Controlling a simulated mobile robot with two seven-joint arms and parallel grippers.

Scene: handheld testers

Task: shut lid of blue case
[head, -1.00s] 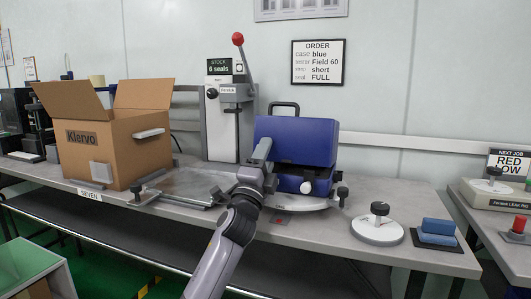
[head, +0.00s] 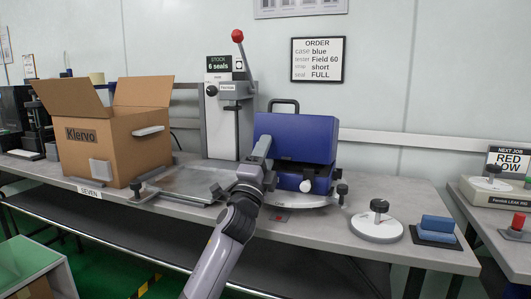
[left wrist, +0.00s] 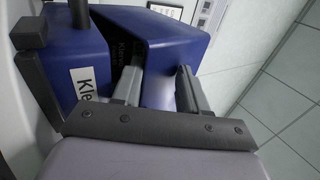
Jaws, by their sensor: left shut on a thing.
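The blue case stands on a round plate on the bench in the head view. Its lid (head: 296,135) is partly open, raised over the lower body (head: 318,184), with a dark gap between them. In the left wrist view, the lid (left wrist: 163,72) is on the right, and the body (left wrist: 75,70) with a white label is on the left. My left gripper (head: 262,147) is at the lid's left front edge. Its two fingers (left wrist: 160,90) are shut on the lid edge, one finger on each side. My right gripper is not in view.
An open cardboard box (head: 112,150) stands at the left. A round plate with a black knob (head: 377,226) and blue blocks (head: 437,226) are at the right. A clamp knob (head: 342,189) is beside the case.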

